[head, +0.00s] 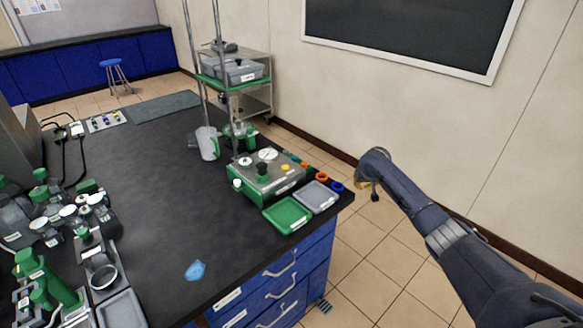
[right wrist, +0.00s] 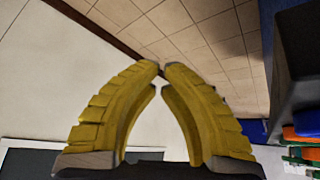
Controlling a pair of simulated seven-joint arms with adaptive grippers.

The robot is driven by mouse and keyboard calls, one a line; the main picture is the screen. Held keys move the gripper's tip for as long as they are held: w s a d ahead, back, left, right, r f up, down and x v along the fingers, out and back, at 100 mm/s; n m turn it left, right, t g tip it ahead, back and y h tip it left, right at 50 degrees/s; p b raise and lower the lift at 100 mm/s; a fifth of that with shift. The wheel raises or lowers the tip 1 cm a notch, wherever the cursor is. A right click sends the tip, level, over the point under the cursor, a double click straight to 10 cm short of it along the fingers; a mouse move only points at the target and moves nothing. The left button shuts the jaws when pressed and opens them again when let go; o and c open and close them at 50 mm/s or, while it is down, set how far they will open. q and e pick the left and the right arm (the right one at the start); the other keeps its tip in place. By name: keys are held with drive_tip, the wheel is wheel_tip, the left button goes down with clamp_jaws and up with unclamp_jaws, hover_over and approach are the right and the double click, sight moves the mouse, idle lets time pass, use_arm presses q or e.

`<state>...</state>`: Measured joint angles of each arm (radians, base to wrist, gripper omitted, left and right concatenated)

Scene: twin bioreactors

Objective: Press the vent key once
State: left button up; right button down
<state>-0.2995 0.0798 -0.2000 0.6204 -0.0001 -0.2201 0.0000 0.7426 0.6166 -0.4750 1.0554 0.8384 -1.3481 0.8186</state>
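A green and grey bench unit (head: 268,178) stands near the right end of the black bench, with white round dials, a yellow key (head: 285,168) and small coloured parts along its right side. Which key is the vent key cannot be read at this size. My right gripper (head: 371,194) hangs off the bench's right edge, to the right of the unit and clear of it. In the right wrist view its yellow fingers (right wrist: 161,66) come together at the tips with nothing between them. My left gripper is not in view.
A green tray (head: 287,215) and a grey tray (head: 316,196) lie in front of the unit, with orange and blue rings (head: 337,187) beside them. A clamp stand and beaker (head: 207,143) stand behind. The bench's middle is clear except for a blue piece (head: 195,270).

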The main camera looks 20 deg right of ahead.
drive_tip(key=w+a+r+y, duration=0.3)
drive_tip(key=w+a+r, duration=0.3)
drive_tip(key=a+r, duration=0.6)
wheel_tip(320, 180, up, 11)
drive_tip(key=n+y, duration=0.1)
drive_tip(key=y, duration=0.3)
hover_over(282, 166)
drive_tip(key=shift+w+d+r+t, duration=0.2)
drive_tip(key=shift+w+t, duration=0.1)
drive_tip(key=shift+w, duration=0.15)
drive_tip(key=shift+f, duration=0.15)
drive_tip(key=shift+f, duration=4.3)
drive_tip(key=shift+f, duration=0.9)
drive_tip(key=shift+r, duration=0.9)
drive_tip(key=shift+r, duration=2.5)
